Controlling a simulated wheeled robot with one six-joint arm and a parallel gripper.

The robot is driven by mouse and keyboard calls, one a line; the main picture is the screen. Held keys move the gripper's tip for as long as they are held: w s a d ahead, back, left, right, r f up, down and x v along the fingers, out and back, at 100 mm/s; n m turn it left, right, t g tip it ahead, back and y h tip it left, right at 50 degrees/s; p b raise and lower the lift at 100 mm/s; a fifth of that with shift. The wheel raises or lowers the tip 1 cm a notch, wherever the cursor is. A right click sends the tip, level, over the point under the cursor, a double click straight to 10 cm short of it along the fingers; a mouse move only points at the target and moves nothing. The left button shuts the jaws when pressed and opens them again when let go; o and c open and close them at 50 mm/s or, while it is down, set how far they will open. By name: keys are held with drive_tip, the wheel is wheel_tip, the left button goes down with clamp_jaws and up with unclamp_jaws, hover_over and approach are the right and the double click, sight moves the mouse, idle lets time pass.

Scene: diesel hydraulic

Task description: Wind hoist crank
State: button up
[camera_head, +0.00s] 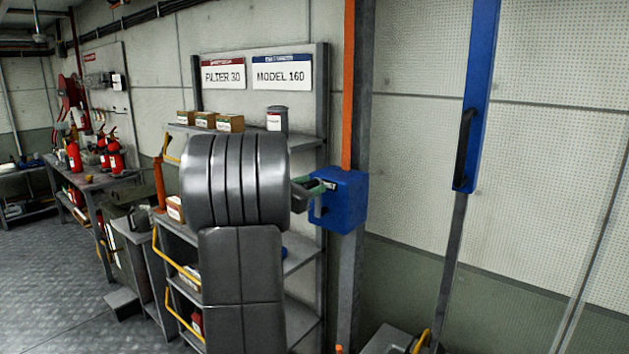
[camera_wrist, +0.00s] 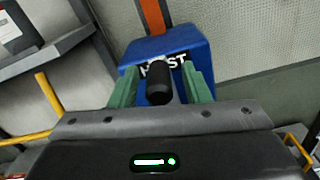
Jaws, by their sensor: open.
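The blue hoist box (camera_head: 345,203) is mounted on a grey post in the head view. It fills the upper middle of the wrist view (camera_wrist: 190,45), with white HOIST lettering partly covered. A black cylindrical crank grip (camera_wrist: 158,88) sticks out toward the wrist camera in front of the box. My gripper (camera_wrist: 162,76) is open, its two green fingers on either side of the black grip, with a gap visible at least on the left. In the head view my arm covers much of the middle, and the green fingers (camera_head: 314,188) show beside the box. The crank arm is mostly hidden.
A grey shelf rack (camera_head: 301,257) with small boxes and a grey can (camera_head: 277,119) stands behind my arm. A yellow rail (camera_head: 172,273) is at its left. A blue-and-grey vertical bar with a black handle (camera_head: 464,149) is right of the box. Floor is open at far left.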

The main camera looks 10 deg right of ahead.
drive_tip(key=shift+x, duration=1.1)
clamp_jaws()
drive_tip(key=shift+f, duration=0.1)
